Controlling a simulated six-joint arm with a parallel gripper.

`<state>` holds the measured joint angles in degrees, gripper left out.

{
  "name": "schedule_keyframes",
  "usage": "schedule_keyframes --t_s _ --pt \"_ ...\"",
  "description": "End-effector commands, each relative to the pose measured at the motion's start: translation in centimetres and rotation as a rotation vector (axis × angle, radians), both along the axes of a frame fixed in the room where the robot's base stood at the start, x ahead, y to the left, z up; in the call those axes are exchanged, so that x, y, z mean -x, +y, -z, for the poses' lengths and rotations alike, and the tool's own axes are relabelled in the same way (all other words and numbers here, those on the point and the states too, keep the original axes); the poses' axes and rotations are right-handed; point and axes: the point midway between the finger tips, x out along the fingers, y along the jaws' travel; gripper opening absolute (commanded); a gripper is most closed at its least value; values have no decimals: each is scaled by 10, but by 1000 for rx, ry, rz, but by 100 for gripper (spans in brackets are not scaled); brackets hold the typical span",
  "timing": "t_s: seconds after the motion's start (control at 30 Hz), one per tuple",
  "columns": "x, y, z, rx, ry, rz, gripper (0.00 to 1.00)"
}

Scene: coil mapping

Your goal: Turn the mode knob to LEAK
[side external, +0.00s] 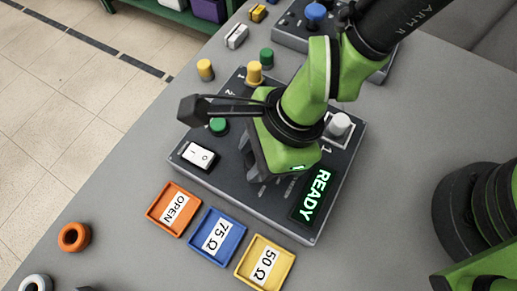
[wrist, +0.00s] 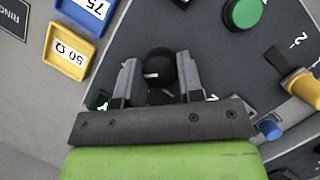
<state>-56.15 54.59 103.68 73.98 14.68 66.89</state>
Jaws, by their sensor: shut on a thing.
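The mode knob (wrist: 160,60) is black and round with a short white mark on its top, pointing left in the wrist view. My gripper (wrist: 157,76) is shut on it, one grey finger on each side. In the side view my gripper (side external: 254,172) comes down onto the dark control panel (side external: 228,190) and hides the knob. The LEAK label cannot be read in either view, so I cannot tell which position the mark points to. The panel's screen (side external: 314,195) reads READY in green.
A white rocker switch (side external: 198,155), a green button (side external: 218,126), a yellow post (side external: 254,72) and a white-grey knob (side external: 339,124) surround my gripper. Trays labelled OPEN (side external: 153,215), 75 Ω (side external: 200,243) and 50 Ω (side external: 245,272) lie along the panel's front edge.

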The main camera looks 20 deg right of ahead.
Motion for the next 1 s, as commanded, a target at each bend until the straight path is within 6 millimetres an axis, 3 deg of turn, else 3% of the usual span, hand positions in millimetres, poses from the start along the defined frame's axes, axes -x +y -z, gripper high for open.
schedule_keyframes --t_s 0.27,1.0 --pt "-1 0 0 0 -1 -88 11" --pt "-3 0 0 1 -1 -651 11"
